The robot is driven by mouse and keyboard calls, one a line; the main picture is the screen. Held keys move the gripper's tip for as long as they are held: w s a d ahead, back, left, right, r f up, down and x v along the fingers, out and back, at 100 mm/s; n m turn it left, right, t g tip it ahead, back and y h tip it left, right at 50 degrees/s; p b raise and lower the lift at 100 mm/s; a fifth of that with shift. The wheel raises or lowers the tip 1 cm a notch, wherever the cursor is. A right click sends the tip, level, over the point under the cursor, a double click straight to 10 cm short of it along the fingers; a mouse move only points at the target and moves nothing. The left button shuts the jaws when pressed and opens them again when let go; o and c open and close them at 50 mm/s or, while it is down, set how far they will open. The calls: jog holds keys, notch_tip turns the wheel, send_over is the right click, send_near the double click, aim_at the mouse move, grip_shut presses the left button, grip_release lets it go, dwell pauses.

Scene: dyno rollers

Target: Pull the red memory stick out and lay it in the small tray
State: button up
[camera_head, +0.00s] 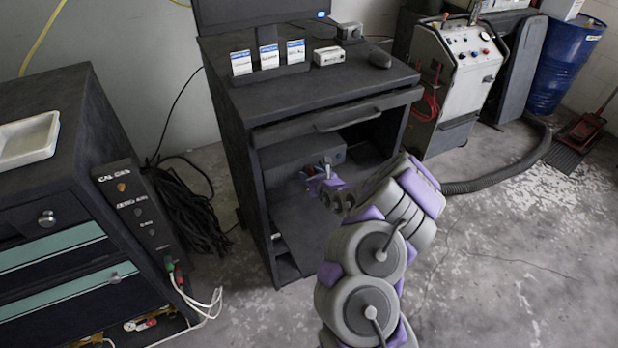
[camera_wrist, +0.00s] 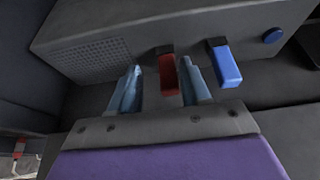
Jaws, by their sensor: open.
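The red memory stick (camera_wrist: 168,75) sticks out of the front of a dark grey computer unit (camera_wrist: 100,45) in the wrist view. My gripper (camera_wrist: 165,88) is open, with one bluish finger on each side of the red stick; I cannot tell whether either finger touches it. In the head view my gripper (camera_head: 325,176) is at the unit (camera_head: 290,155) inside the open cabinet, and the stick is too small to make out surely. The small white tray (camera_head: 28,140) lies on top of the dark tool cabinet at the left and looks empty.
A blue stick (camera_wrist: 225,65) is plugged in just right of the red one, close to my right finger, with a round blue button (camera_wrist: 273,35) beyond it. Black cables (camera_head: 190,205) lie between the cabinets.

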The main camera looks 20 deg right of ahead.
jog(key=shift+w+f, duration=0.2)
jog(key=shift+w, duration=0.05)
jog(key=shift+w+d+f, duration=0.15)
jog(key=shift+w+d, duration=0.1)
jog(key=shift+d, duration=0.55)
jog(key=shift+a, duration=0.6)
jog(key=shift+d, duration=0.75)
jog(key=shift+a+p, duration=0.35)
jog(key=shift+a, duration=0.05)
grip_shut()
jog(key=shift+s+p, duration=0.15)
jog(key=shift+p, duration=0.15)
